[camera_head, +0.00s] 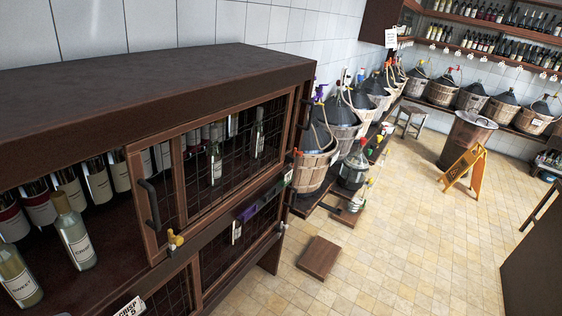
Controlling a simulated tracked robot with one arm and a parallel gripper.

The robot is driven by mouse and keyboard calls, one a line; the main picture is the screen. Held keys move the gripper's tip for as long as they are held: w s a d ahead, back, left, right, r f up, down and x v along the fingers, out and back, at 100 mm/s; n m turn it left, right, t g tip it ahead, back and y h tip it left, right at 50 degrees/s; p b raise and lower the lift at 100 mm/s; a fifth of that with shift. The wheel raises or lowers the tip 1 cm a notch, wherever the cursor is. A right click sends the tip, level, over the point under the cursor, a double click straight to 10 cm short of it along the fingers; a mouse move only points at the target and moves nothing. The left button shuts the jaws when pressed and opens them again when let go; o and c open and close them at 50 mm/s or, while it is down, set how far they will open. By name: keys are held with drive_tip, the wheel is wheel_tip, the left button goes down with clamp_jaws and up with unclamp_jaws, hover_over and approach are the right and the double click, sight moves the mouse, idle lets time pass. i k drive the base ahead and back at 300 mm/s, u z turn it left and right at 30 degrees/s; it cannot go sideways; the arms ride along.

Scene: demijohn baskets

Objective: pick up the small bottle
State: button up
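Several bottles stand in the dark wooden cabinet (150,85) at the left. A pale, clear bottle with a white label (75,235) stands upright on the shelf near the open front. Another pale labelled bottle (18,278) is at the lower left edge, partly cut off. Behind the wire-mesh door (225,165) stand two more pale bottles, one in the middle (214,160) and one further right (258,135). I cannot tell which one is the small bottle. My gripper is not in view.
The mesh door has a dark handle (150,203). Demijohns in baskets (313,160) line the wall. A yellow floor sign (468,172) leans by a brown bin (465,140). A brown block (318,257) lies on the tiles. The middle floor (410,245) is clear.

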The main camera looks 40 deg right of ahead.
sight(69, 224)
drive_tip(key=z, duration=0.5)
drive_tip(key=i, duration=0.55)
drive_tip(key=u, duration=0.8)
drive_tip(key=k, duration=0.3)
drive_tip(key=u, duration=0.55)
drive_tip(key=i, duration=0.5)
drive_tip(key=z, duration=0.05)
